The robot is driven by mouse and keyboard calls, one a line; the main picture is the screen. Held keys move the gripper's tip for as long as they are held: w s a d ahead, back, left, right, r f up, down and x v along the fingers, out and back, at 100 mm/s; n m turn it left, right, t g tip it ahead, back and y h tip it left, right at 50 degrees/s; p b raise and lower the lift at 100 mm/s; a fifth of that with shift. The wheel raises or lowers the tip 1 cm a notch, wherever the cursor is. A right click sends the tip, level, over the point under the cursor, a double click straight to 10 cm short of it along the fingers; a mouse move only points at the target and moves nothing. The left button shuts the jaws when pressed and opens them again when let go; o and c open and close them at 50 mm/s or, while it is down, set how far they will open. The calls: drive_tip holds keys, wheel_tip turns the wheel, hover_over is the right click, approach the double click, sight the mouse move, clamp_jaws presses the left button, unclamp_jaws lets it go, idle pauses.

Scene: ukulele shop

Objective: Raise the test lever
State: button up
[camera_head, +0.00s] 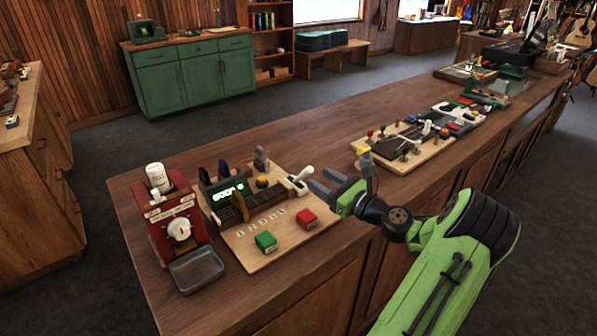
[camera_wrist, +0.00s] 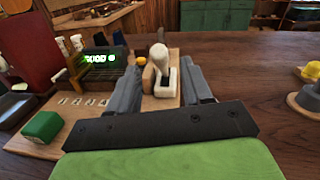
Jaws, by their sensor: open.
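The test lever (camera_head: 302,174) is a white handle with a rounded knob, in a pale housing at the right edge of a wooden board (camera_head: 262,262). In the head view it leans up and to the right. My gripper (camera_head: 322,184) is open and empty, just right of the lever, with its fingers pointing at it. In the wrist view the lever (camera_wrist: 159,58) shows between and beyond the two grey fingers (camera_wrist: 162,80). I see no contact between the fingers and the lever.
The board also holds a lit green display (camera_head: 228,188), a green block (camera_head: 265,241) and a red block (camera_head: 307,219). A red machine (camera_head: 180,222) with a metal tray stands left. A second board (camera_head: 405,147) with knobs lies behind my gripper. Bare counter lies between the boards.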

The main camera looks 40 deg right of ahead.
sight(302, 175)
drive_tip(key=w, duration=0.8)
drive_tip(key=shift+b, duration=0.3)
clamp_jaws()
